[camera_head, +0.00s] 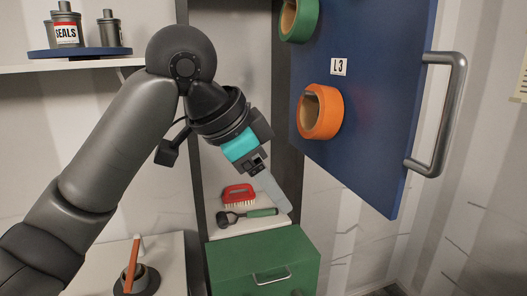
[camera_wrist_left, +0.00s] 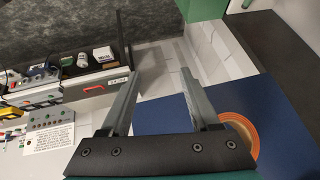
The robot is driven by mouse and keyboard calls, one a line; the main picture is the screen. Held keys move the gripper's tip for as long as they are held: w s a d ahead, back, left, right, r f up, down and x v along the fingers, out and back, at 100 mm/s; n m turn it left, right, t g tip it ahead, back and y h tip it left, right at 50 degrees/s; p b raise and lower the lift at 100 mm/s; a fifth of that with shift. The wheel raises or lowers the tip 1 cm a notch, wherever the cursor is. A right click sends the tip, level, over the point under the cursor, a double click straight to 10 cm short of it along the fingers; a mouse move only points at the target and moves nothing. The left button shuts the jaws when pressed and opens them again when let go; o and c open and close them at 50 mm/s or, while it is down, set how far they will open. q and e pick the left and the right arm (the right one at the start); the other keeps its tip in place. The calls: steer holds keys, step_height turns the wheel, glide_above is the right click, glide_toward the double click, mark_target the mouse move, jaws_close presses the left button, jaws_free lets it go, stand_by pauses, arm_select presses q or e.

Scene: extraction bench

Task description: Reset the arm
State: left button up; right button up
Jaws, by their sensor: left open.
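My left arm comes in from the left in the head view and bends down at the middle. My left gripper (camera_head: 272,187) is in front of the open cabinet, left of the blue door panel. In the left wrist view its two fingers (camera_wrist_left: 157,98) stand wide apart with nothing between them. Part of the blue panel (camera_wrist_left: 190,115) and an orange ring (camera_wrist_left: 240,130) show behind the right finger. My right gripper is not in view.
The blue door panel (camera_head: 365,100) has a metal handle (camera_head: 440,110), an orange ring (camera_head: 333,112) and a green ring (camera_head: 303,20). A red brush (camera_head: 238,194) and a green-handled tool (camera_head: 262,212) lie above a green drawer (camera_head: 262,258). A cup (camera_head: 140,281) stands lower left.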

arm_select(q)
steer(key=s+a+f+n, duration=0.2)
steer(key=f+n, duration=0.1)
steer(key=f, duration=0.9)
steer(key=s+a+f+n, duration=0.2)
steer(key=s+f+n, duration=0.15)
steer(key=f, duration=0.85)
steer(key=s+a+f+n+y, duration=0.55)
steer(key=s+a+f, duration=0.8)
steer(key=s, duration=0.35)
step_height(320, 180, down, 30)
steer(key=s+g+b, duration=0.2)
steer(key=b, duration=0.7)
steer(key=s+a+f+b, duration=0.1)
steer(key=s+f+b, duration=0.3)
steer(key=s+f, duration=0.3)
steer(key=s+a+f+g+b, duration=0.1)
steer(key=s+f+b, duration=0.2)
steer(key=s+f, duration=0.5)
step_height(320, 180, down, 7)
steer(key=shift+a+f+b, duration=0.2)
steer(key=shift+a+b, duration=0.15)
steer(key=shift+b, duration=0.05)
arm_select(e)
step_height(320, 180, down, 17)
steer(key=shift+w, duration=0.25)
